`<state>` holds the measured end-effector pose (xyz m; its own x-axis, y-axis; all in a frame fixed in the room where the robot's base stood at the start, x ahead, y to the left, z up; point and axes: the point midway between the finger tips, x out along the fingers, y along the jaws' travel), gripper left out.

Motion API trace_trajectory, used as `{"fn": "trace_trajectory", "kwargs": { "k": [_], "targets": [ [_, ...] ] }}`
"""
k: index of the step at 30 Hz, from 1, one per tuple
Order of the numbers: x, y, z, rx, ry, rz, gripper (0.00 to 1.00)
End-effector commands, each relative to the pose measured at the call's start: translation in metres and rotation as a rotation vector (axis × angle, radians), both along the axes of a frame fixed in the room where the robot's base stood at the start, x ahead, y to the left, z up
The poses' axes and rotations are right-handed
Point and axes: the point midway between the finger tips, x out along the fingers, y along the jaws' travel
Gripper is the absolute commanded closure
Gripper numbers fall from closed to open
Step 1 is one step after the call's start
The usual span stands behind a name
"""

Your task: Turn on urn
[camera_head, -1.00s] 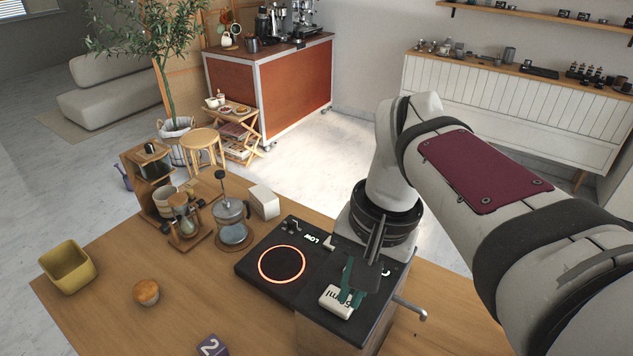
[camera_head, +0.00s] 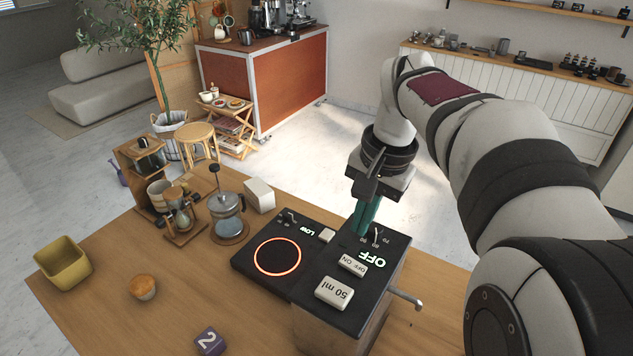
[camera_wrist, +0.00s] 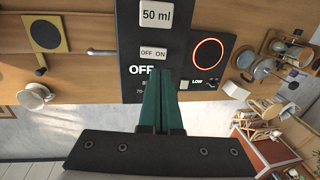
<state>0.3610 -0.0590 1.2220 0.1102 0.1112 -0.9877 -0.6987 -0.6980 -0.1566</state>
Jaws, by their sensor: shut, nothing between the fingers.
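The urn (camera_head: 345,322) is a box with a black top panel at the table's right side. Its panel has a green-lit OFF label (camera_head: 372,258), an OFF/ON button (camera_head: 352,264) and a 50 ml button (camera_head: 334,293). The OFF/ON button also shows in the wrist view (camera_wrist: 153,54). My gripper (camera_head: 361,232) is shut and empty, its green fingers pointing down at the panel's back edge, beside a small dial (camera_head: 377,237). In the wrist view the fingertips (camera_wrist: 163,72) overlap the OFF label, just short of the OFF/ON button. I cannot tell whether they touch the panel.
A hot plate with a glowing orange ring (camera_head: 277,257) and a LOW label adjoins the urn. A French press (camera_head: 228,217), an hourglass stand (camera_head: 181,220), a yellow bowl (camera_head: 63,263), a bun (camera_head: 143,287) and a purple block (camera_head: 210,341) stand on the table. A tap (camera_head: 405,298) sticks out at right.

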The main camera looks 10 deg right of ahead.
Motion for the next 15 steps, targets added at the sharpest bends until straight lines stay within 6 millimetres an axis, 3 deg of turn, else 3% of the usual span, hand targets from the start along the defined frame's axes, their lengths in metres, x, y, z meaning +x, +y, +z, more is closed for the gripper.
{"fn": "trace_trajectory", "kwargs": {
  "k": [9,15],
  "targets": [
    [0.006,0.007,-0.063,0.0,0.003,0.0,1.0],
    [0.009,0.009,-0.081,-0.001,0.001,0.0,1.0]
  ]
}}
